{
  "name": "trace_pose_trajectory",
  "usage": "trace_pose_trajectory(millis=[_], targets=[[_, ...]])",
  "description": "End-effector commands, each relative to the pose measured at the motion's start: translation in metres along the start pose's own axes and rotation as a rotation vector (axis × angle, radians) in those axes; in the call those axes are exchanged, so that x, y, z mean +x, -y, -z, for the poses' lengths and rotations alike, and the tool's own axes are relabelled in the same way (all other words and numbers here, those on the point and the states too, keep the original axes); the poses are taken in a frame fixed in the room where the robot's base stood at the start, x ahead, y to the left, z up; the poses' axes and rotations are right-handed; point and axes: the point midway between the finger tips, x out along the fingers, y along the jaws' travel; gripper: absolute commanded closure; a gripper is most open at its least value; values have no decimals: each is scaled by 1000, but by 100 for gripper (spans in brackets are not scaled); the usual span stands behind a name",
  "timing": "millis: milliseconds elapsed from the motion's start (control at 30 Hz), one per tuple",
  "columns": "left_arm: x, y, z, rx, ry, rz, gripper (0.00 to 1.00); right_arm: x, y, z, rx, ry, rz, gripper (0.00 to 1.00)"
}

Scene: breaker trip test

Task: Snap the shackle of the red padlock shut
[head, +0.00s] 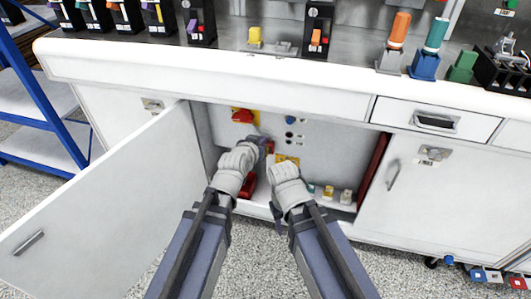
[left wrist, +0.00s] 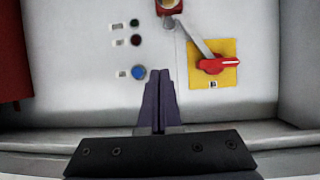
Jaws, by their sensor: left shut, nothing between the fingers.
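My left gripper (head: 263,142) reaches into the open cabinet, its fingers pointing at the back panel. In the left wrist view its two dark fingers (left wrist: 158,100) are together with nothing between them. A small red and tan thing (left wrist: 168,4), perhaps the red padlock, is cut by the top edge there, just beyond the fingertips. A grey bar (left wrist: 195,35) runs from it to a red switch handle (left wrist: 218,65) on a yellow plate (left wrist: 228,50). I cannot make out the shackle. My right gripper hangs beside the left, its fingers mostly hidden by its own wrist.
The red switch (head: 243,116) is upper left on the panel, with small buttons (head: 290,120) to its right. A red object (head: 248,187) sits low behind my left wrist. The open white door (head: 100,195) bounds the left. The counter edge (head: 270,68) runs above.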

Motion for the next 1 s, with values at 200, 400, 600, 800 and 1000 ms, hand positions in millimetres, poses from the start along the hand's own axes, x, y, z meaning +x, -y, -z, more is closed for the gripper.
trace_pose_trajectory(millis=[200, 400, 600, 800, 1000], targets=[[19, 14, -10, -13, -148, 35, 100, 47, 4, 3, -2, -1, -1, 50], [20, 19, -5, -16, -188, 46, 100, 52, 5, 3, -2, -1, -1, 50], [22, 19, -4, -16, -189, 46, 100, 51, 5, 3, -2, -1, -1, 50], [39, 20, -1, -15, -188, 46, 100, 56, 6, 3, -3, -1, -1, 50], [72, 21, 4, -14, -187, 46, 100, 65, 7, 4, -4, -1, 0, 50]])
